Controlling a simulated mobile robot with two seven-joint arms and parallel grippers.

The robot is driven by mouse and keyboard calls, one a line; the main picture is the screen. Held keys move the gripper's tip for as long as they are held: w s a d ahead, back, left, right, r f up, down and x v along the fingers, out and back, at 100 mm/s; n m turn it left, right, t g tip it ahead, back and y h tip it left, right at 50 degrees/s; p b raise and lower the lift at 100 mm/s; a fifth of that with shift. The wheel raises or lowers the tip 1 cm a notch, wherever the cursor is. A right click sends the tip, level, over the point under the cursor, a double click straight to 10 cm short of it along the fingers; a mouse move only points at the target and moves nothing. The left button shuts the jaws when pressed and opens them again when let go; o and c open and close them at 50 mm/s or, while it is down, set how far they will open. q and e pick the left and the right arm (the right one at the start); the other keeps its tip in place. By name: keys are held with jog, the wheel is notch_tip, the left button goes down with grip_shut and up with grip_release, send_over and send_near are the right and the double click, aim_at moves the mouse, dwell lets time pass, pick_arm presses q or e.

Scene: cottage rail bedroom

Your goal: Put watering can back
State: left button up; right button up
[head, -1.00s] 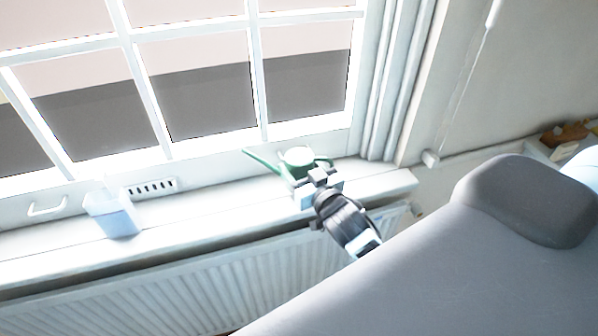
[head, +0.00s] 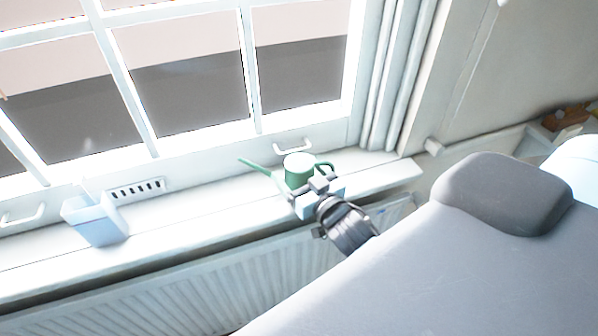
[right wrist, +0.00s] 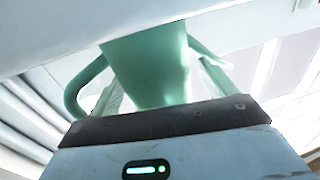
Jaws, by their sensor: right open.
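The green watering can (head: 298,172) stands upright on the white windowsill (head: 215,215), with its thin spout pointing left and its handle on the right. My right gripper (head: 305,190) is open at the near side of the can, low by its body, and hides the can's lower part. In the right wrist view the can's green body (right wrist: 150,70) fills the middle, just beyond the gripper's palm, between the two fingers. I cannot tell whether the fingers touch it. My left gripper is not in view.
A pale blue container (head: 95,220) stands on the sill at the left. The window (head: 190,95) rises behind the sill. A white radiator (head: 235,295) is below it. A large grey padded-looking shape (head: 500,195) covers the lower right.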

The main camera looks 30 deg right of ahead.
jog(key=shift+r, duration=0.15)
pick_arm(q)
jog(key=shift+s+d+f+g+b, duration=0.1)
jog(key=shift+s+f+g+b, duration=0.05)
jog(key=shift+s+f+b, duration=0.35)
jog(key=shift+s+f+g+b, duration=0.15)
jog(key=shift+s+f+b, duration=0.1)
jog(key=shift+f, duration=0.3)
pick_arm(e)
jog(key=s, duration=1.2)
jog(key=shift+a, duration=0.25)
jog(key=s+a+f+g+y, duration=0.1)
jog(key=s+a+f+g, duration=0.2)
jog(key=s+f, duration=0.3)
jog(key=s+a+f+n+g, duration=0.1)
jog(key=s+a+f+g, duration=0.2)
jog(key=s+f, duration=0.4)
jog(key=s+a+f+n+g+y, duration=0.1)
jog(key=s+a+f+g, duration=0.2)
jog(key=s+f, duration=0.4)
notch_tip(320, 180, down, 7)
jog(key=shift+a+f+g+y, duration=0.15)
jog(key=shift+g+y, duration=0.15)
jog(key=shift+g, duration=0.2)
